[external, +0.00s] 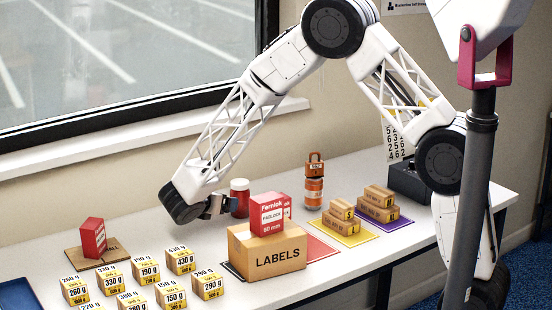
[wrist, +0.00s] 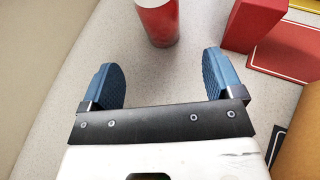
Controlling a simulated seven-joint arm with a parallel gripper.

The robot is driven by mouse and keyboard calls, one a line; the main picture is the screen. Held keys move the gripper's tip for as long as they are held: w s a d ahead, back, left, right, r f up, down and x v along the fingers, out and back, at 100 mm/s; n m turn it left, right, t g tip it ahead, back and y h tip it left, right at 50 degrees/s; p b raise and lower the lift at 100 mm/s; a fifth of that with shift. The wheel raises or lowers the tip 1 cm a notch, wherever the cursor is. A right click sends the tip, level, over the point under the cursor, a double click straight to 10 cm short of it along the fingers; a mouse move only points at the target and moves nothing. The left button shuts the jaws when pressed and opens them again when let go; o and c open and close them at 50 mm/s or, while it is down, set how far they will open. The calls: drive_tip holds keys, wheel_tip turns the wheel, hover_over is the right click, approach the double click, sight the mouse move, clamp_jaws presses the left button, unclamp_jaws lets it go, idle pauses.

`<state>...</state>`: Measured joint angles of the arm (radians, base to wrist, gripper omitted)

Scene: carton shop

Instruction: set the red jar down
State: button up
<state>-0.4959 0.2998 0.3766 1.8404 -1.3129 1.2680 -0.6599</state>
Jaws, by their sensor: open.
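The red jar (external: 240,203) stands upright on the white table near the wall, behind the LABELS carton. In the wrist view the red jar (wrist: 158,22) shows at the top, cut off by the frame edge. My gripper (external: 219,206) is low over the table, just left of the jar. In the wrist view my gripper (wrist: 164,75) has its two blue fingers wide apart, with only bare table between them. The jar is beyond the fingertips and apart from them.
The LABELS carton (external: 267,255) carries a red and white box (external: 266,216). An orange jar (external: 313,193) with a padlock on top stands to the right. Small cartons sit on yellow (external: 350,239) and purple mats. Several weight-marked boxes (external: 145,271) fill the front left.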

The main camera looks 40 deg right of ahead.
drive_tip(key=s+d+r+m+g+y, duration=0.45)
drive_tip(key=s+d+r+m, duration=0.65)
drive_tip(key=s+d+r, duration=0.55)
drive_tip(key=s+d+r+m+y, duration=0.1)
drive_tip(key=s+m, duration=0.3)
drive_tip(key=s, duration=0.5)
drive_tip(key=s+d+r+m+y, duration=0.1)
drive_tip(key=s+m+y, duration=0.3)
drive_tip(key=s, duration=0.5)
drive_tip(key=s+d+r+m+t+y, duration=0.1)
drive_tip(key=s+d+r+m+y, duration=0.1)
drive_tip(key=s, duration=0.7)
drive_tip(key=shift+s+d+m, duration=0.4)
drive_tip(key=shift+d+m, duration=0.2)
drive_tip(key=shift+m, duration=0.7)
drive_tip(key=shift+y, duration=0.25)
